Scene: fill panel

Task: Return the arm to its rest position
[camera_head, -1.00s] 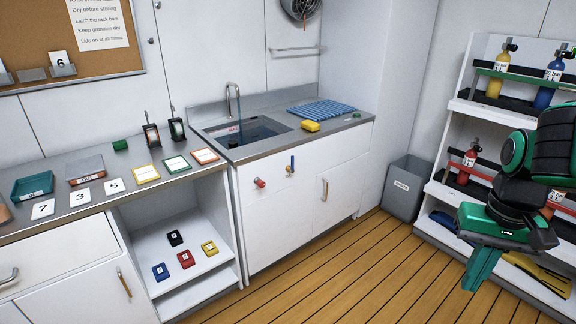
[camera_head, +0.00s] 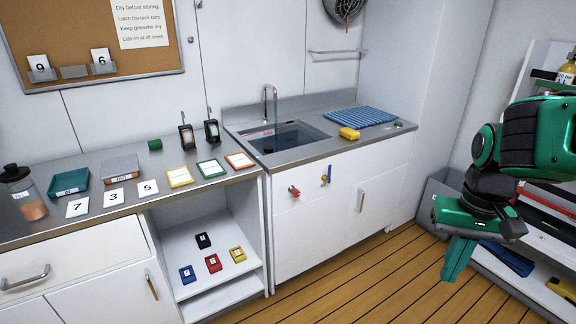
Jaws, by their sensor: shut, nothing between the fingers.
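My gripper (camera_head: 457,262) hangs at the right of the view on my green and black arm, with its green fingers pointing down. The fingers are together and hold nothing. It is in the air in front of the shelf rack (camera_head: 549,55) and the grey bin (camera_head: 437,192), apart from the counter. The arm hides part of the rack and the bin.
A counter (camera_head: 232,190) with a sink (camera_head: 285,137) runs along the left and middle. Trays, number cards and framed cards lie on it. A yellow sponge (camera_head: 349,133) is by the sink. The wooden floor (camera_head: 390,275) is clear.

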